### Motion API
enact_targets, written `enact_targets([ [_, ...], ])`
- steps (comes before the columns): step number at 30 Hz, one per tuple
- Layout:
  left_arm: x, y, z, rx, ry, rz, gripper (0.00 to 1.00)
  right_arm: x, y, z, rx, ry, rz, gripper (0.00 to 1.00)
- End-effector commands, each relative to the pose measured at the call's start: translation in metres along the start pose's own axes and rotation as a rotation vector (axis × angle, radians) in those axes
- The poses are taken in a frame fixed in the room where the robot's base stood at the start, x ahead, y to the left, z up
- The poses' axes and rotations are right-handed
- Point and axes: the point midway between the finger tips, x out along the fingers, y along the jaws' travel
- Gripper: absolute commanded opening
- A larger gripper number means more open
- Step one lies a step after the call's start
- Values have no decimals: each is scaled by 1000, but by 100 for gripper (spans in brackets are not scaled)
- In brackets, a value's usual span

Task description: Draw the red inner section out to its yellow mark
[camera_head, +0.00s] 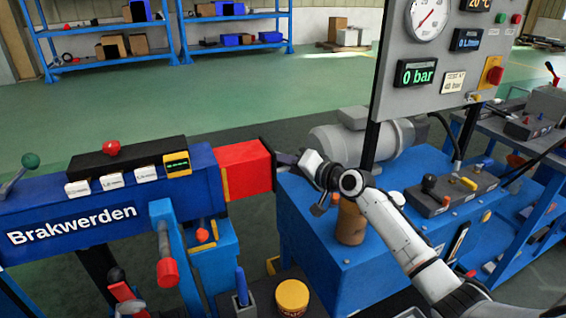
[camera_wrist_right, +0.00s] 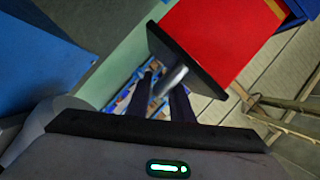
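The red inner section (camera_head: 243,168) stands partly out of the blue outer beam (camera_head: 80,212), at its right end. The yellow mark (camera_head: 225,183) is a narrow band on the red section, right at the mouth of the blue beam. My right gripper (camera_head: 286,159) is at the black end plate of the red section. In the right wrist view the red section (camera_wrist_right: 215,35) ends in the black end plate (camera_wrist_right: 190,65), and a short metal rod (camera_wrist_right: 170,81) comes from it between my dark fingers (camera_wrist_right: 162,97). I cannot tell whether they press on it. My left gripper is out of view.
A blue bench with a gauge panel (camera_head: 450,50), a motor (camera_head: 345,142) and a brown cylinder (camera_head: 351,223) stands close under my right arm. A yellow-lidded pot (camera_head: 292,297) is below the beam. Green floor (camera_head: 260,85) is open behind.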

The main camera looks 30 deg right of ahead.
Motion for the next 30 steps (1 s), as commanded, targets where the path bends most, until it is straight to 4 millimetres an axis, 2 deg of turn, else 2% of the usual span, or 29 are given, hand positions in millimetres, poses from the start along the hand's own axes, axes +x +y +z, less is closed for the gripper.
enact_targets([
  [4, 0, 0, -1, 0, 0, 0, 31, -4, 0, -1, 0, 1, 0, 20],
  [7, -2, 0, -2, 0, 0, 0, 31, -16, 0, -1, 0, 1, 1, 20],
  [15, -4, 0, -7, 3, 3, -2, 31, -66, 1, 0, -2, -1, 3, 20],
  [21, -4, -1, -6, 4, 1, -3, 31, -94, 1, 0, 0, -1, 2, 20],
  [30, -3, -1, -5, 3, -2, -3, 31, -104, 0, 0, 0, 0, 0, 20],
])
